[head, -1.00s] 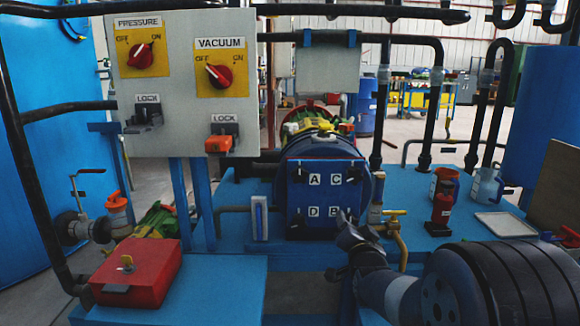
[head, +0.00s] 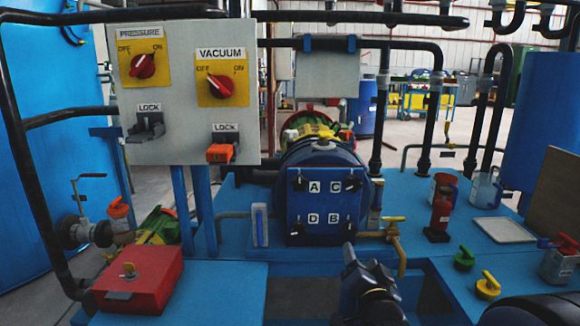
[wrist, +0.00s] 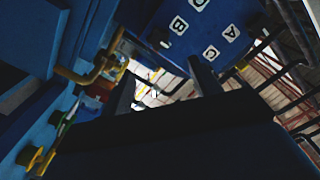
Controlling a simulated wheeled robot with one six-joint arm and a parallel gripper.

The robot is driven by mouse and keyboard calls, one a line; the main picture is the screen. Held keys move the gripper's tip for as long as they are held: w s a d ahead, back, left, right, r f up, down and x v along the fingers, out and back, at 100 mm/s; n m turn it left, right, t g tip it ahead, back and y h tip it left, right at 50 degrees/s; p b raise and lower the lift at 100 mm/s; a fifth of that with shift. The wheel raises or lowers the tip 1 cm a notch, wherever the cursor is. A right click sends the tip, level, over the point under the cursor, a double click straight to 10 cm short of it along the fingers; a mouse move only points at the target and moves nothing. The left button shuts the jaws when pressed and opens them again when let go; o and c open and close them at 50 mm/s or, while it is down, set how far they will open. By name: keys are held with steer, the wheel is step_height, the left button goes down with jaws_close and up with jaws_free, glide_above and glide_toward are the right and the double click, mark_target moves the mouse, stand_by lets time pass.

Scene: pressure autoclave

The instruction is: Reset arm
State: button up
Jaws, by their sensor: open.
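My gripper (head: 349,252) is in the lower middle of the head view, in front of and below the blue autoclave door (head: 326,203) marked A, C, D and B. Nothing shows between its fingers. In the wrist view the two dark fingers of my gripper (wrist: 165,82) stand apart, with the door (wrist: 188,40) beyond them at the top. My gripper appears clear of the door.
The control panel (head: 190,75) has red PRESSURE and VACUUM knobs and two locks. A red box (head: 140,277) is at lower left. A yellow-handled brass valve (head: 393,232), red bottle (head: 440,214) and white tray (head: 503,230) stand to the right.

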mark_target(349, 228)
steer(key=w+b, duration=0.2)
steer(key=w, duration=0.8)
steer(key=shift+w+f, duration=0.15)
steer(key=shift+w, duration=0.2)
steer(key=shift+w+r+n+p, duration=0.2)
steer(key=shift+n+p, duration=0.1)
steer(key=shift+p, duration=0.1)
steer(key=n+p, duration=0.3)
steer(key=n, duration=0.1)
steer(key=shift+s+a+r+p, duration=0.1)
steer(key=shift+a+p, duration=0.05)
steer(key=shift+p, duration=0.2)
steer(key=n+p, duration=0.5)
steer(key=shift+a+n, duration=0.1)
steer(key=shift+n, duration=0.2)
steer(key=s, duration=1)
steer(key=shift+f, duration=0.2)
